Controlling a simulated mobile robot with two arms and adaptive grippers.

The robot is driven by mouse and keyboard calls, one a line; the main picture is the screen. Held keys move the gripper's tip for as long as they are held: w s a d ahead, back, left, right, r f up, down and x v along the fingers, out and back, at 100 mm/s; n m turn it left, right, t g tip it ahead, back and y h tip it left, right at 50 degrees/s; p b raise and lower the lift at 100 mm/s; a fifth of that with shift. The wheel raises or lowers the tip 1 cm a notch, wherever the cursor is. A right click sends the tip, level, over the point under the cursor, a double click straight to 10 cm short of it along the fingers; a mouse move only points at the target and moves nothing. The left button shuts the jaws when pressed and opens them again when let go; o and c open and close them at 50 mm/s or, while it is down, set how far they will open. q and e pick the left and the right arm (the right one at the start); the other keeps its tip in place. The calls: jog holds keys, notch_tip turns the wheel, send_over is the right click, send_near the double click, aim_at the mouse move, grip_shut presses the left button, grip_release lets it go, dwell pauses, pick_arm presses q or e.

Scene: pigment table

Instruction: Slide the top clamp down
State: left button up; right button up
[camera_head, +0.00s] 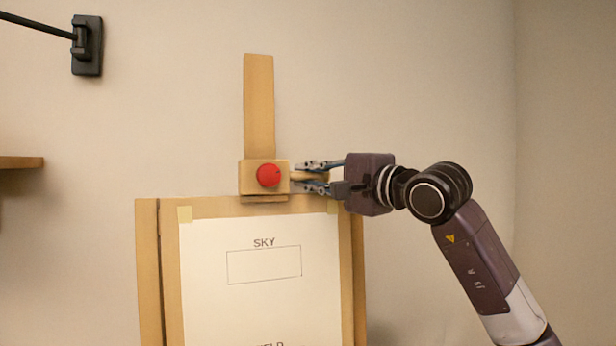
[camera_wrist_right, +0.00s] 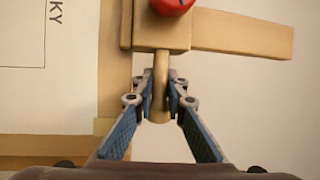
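The top clamp is a wooden block (camera_head: 248,176) with a red knob (camera_head: 269,175). It sits on an upright wooden post (camera_head: 259,105), with its lower lip at the top edge of the easel board (camera_head: 148,270). A round wooden peg (camera_wrist_right: 160,75) sticks out of its side. My right gripper (camera_head: 308,177) is at the clamp's right side, its fingers above and below the peg. In the right wrist view my right gripper (camera_wrist_right: 160,92) straddles the peg, with narrow gaps beside it, so it looks open. My left gripper is out of view.
A white sheet (camera_head: 260,310) marked SKY is taped to the board below the clamp. A black wall fixture (camera_head: 87,46) is at the upper left and a wooden shelf end (camera_head: 20,162) at the left edge. The wall around the post is bare.

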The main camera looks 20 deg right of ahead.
jog(key=o, duration=0.4)
